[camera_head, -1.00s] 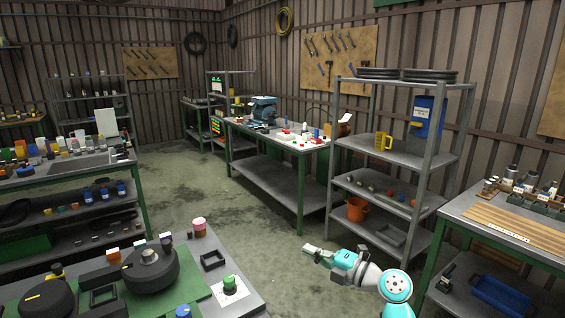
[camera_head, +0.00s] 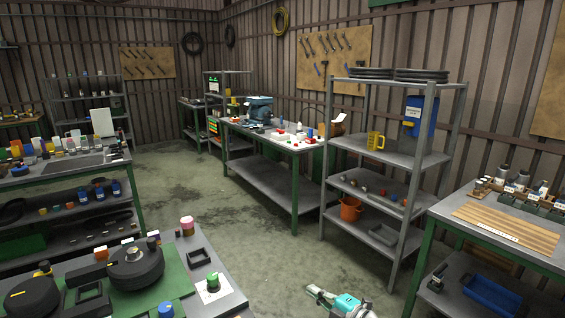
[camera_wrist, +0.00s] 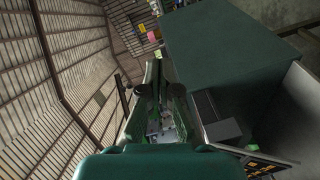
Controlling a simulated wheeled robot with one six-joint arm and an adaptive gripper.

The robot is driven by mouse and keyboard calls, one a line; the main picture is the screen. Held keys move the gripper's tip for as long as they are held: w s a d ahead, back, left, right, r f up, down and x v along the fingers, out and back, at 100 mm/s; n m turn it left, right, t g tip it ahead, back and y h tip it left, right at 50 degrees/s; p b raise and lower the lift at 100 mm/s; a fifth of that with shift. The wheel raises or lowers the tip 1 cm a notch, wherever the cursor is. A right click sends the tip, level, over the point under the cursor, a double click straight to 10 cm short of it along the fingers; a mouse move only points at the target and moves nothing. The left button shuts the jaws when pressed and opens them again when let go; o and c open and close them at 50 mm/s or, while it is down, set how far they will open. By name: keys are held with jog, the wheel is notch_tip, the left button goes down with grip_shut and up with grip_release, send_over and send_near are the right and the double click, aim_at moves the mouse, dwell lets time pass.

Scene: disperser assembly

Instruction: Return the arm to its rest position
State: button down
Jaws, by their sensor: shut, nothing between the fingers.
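My gripper (camera_head: 318,293) shows at the bottom edge of the head view, low over the floor and to the right of the front left table. It is shut and nothing is held in it. Only the gripper and a turquoise piece of my wrist show there; the rest of my arm is out of frame. In the wrist view my gripper (camera_wrist: 163,90) points away from the camera, with its fingers close together.
The front left table (camera_head: 232,301) holds a black round device (camera_head: 135,268) and a green-topped part (camera_head: 212,281). A grey shelf (camera_head: 385,150) and a right-hand workbench (camera_head: 470,240) stand at the right. Bare floor (camera_head: 290,255) lies between them.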

jog(key=s+d+f+m+t+h, duration=0.1)
jog(key=s+d+f+m+h, duration=0.25)
jog(key=s+f+m, duration=0.7)
jog(key=s+d+f+m+h, duration=0.25)
jog(key=s+f, duration=0.25)
jog(key=s, duration=0.5)
jog(key=s+d+f+m+h, duration=0.1)
jog(key=s+f+m+h, duration=0.2)
jog(key=s, duration=0.7)
jog(key=s+d+r+m+h, duration=0.2)
jog(key=s+r+m, duration=0.1)
jog(key=s, duration=1.2)
jog(key=s+r+m+t, duration=0.1)
jog(key=s+r+m, duration=0.3)
jog(key=s+r, duration=0.7)
jog(key=shift+s+d+r+t, duration=0.15)
jog(key=shift+s+d+t, duration=0.15)
jog(key=shift+s, duration=0.1)
